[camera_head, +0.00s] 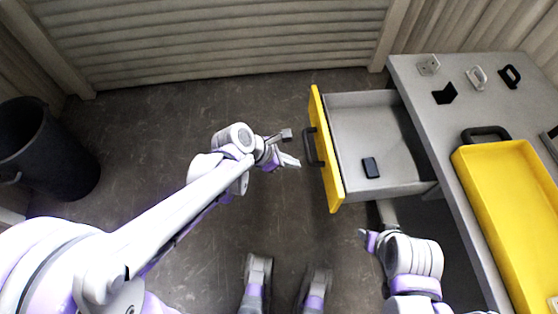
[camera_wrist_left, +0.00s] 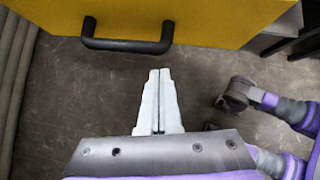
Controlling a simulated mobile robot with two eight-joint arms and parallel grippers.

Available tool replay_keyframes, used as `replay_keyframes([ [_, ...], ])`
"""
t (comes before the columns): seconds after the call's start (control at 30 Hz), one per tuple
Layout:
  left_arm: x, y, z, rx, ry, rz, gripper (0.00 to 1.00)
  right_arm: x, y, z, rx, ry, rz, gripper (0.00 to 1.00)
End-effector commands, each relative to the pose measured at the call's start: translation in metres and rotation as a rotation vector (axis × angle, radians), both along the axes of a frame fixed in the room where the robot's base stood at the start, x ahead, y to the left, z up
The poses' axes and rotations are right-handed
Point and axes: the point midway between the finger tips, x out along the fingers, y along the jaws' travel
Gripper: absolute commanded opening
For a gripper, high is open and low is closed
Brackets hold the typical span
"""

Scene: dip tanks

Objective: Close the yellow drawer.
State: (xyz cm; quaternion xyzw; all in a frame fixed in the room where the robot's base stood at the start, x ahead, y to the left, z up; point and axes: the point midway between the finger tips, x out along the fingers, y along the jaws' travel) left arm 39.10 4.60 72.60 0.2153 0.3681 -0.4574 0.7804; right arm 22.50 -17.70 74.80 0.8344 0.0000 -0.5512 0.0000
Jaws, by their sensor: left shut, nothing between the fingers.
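The yellow drawer (camera_head: 326,150) stands pulled out to the left from under the grey bench, with its yellow front facing my left gripper. Its black handle (camera_head: 312,147) is on the outer face and also shows in the left wrist view (camera_wrist_left: 127,45). A small dark block (camera_head: 371,167) lies inside on the grey drawer floor. My left gripper (camera_head: 292,162) is shut and empty, just left of the handle and apart from it. In the left wrist view its fingertips (camera_wrist_left: 159,72) are together, below the handle. My right arm is at the lower right, its fingers not clear.
The grey bench (camera_head: 405,75) bears a yellow tray (camera_head: 505,215) with a black handle, and several small fittings. A dark bin (camera_head: 42,150) stands at the far left. The floor between the bin and the drawer is open. A ribbed wall (camera_head: 220,40) closes the back.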

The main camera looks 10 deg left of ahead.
Motion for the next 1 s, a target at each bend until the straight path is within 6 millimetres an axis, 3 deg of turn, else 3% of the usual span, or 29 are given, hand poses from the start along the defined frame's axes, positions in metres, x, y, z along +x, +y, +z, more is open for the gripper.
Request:
replay_keyframes([
  [0.2,0.009,-0.016,-0.003,0.000,0.000,0.000,0.00,0.000,0.000,-0.003,0.000,0.001,0.000,0.52],
  [0.73,0.011,-0.022,-0.003,0.001,-0.001,-0.002,0.00,0.000,0.000,-0.003,0.000,0.001,0.000,0.52],
  [0.87,0.015,-0.036,-0.003,0.001,0.000,-0.005,0.00,0.000,0.000,-0.004,0.000,0.001,0.000,0.52],
  [1.0,0.023,-0.062,-0.003,0.000,0.000,-0.006,0.00,0.000,0.000,-0.005,0.000,0.002,0.000,0.52],
])
